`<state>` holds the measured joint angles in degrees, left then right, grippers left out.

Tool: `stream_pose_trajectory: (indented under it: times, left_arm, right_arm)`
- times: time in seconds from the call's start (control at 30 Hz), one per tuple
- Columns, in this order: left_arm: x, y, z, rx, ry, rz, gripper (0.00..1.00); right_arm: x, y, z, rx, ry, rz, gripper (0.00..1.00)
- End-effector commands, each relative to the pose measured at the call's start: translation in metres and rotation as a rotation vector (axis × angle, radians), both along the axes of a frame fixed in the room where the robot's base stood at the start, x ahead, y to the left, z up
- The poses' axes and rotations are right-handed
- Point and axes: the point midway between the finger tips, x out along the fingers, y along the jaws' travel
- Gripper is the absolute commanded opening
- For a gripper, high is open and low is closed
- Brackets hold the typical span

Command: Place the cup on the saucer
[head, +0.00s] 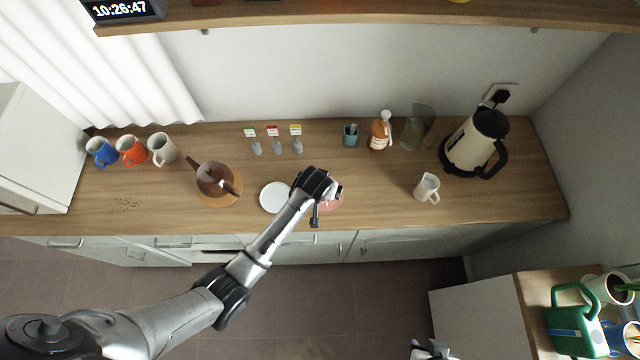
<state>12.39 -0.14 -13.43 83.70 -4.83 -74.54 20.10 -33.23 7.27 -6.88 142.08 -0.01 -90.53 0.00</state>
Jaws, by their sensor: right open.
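A white round saucer (275,197) lies flat and empty near the middle of the counter. A pink round thing (334,201), perhaps another saucer, lies just right of it, mostly hidden by my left gripper (316,215). That gripper is over the pink thing; its fingers are too hidden to tell whether they hold anything. Three mugs stand at the back left: a blue mug (101,151), an orange mug (131,150) and a pale grey mug (162,149). My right gripper (432,352) is open at the bottom edge, partly cut off, away from the counter.
A brown pot (212,178) sits on a round wooden board left of the white saucer. A small white pitcher (426,188) and a cream kettle (470,143) stand right. Small tagged holders, a teal cup (350,135), a bottle (380,132) and a glass jug (413,130) line the back.

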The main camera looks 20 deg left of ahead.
Motion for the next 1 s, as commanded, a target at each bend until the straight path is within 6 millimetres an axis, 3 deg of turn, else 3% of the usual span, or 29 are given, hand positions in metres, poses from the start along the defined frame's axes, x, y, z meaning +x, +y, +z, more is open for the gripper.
stream_pose_trajectory:
  times: [0.1,0.33,0.77,0.87,1.0]
  left_arm:
    - [-0.008,-0.001,0.020,-0.001,-0.002,0.000,1.00]
    - [-0.018,-0.002,0.044,-0.001,-0.001,0.000,1.00]
    - [-0.023,-0.002,0.052,0.000,0.001,-0.001,1.00]
    - [-0.037,0.002,0.049,-0.001,0.008,-0.009,1.00]
    - [-0.091,0.015,0.042,-0.002,0.029,-0.048,1.00]
  right_arm:
    - [0.000,0.000,0.003,0.000,0.000,0.000,0.43]
    - [0.000,0.001,0.004,0.003,-0.001,-0.001,0.43]
    - [0.000,0.003,0.005,0.011,0.000,-0.007,0.43]
    - [0.000,0.003,0.005,0.011,0.000,-0.007,0.43]
    - [0.001,0.003,0.005,0.010,-0.002,-0.007,0.43]
